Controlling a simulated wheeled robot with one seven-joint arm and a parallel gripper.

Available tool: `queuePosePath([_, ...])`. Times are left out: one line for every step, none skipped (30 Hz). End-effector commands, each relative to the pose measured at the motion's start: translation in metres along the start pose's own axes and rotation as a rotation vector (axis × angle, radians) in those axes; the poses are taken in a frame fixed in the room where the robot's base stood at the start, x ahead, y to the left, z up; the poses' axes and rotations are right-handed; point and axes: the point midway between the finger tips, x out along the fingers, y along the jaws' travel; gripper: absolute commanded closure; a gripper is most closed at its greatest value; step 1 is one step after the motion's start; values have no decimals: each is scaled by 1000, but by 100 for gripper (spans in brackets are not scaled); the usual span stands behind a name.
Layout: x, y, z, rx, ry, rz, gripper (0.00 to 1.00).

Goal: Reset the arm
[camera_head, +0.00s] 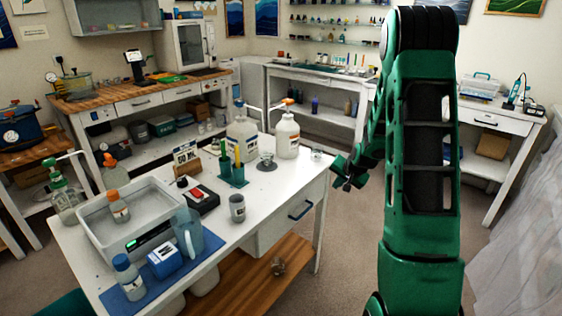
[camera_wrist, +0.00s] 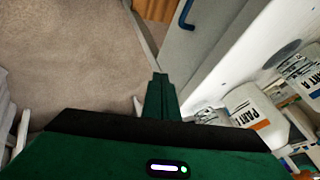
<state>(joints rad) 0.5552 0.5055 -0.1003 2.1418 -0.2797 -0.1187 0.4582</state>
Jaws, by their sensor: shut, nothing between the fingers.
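My green arm rises at the right of the head view and bends down toward the white work table (camera_head: 283,187). My gripper (camera_head: 347,181) is just past the table's right end, beside it and over the floor. In the wrist view the fingers of my gripper (camera_wrist: 160,85) are together with nothing between them. The table's drawer front with its blue handle (camera_wrist: 187,14) shows above them.
White jugs (camera_head: 287,136) stand on the table near my gripper. A grey mug (camera_head: 237,208), a green holder (camera_head: 233,176) and a grey tub (camera_head: 140,215) stand farther left. Carpet (camera_head: 345,255) is clear right of the table. Another white table (camera_head: 487,118) stands behind my arm.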

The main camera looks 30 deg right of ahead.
Motion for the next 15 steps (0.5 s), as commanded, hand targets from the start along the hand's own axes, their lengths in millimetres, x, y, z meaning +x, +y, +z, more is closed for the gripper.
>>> queuePosePath([0, 0, 0, 0, 0, 0, 100])
queuePosePath([0, 0, 0, 0, 0, 0, 100])
queuePosePath([0, 0, 0, 0, 0, 1, 100])
queuePosePath([-1, 0, 0, -1, 0, 1, 100])
queuePosePath([-2, 0, 0, -3, -1, 2, 100])
queuePosePath([-5, -1, 1, -8, -3, 5, 100])
queuePosePath([-9, -1, 2, -15, -6, 9, 100])
queuePosePath([-14, -2, 3, -23, -10, 15, 100])
queuePosePath([-22, -3, 6, -38, -18, 25, 100])
queuePosePath([-30, -4, 8, -53, -26, 34, 100])
queuePosePath([-39, -4, 11, -68, -34, 44, 100])
queuePosePath([-52, -5, 16, -90, -47, 61, 100])
queuePosePath([-63, -5, 20, -108, -59, 74, 100])
queuePosePath([-74, -4, 24, -125, -70, 87, 100])
queuePosePath([-89, -4, 31, -149, -88, 105, 100])
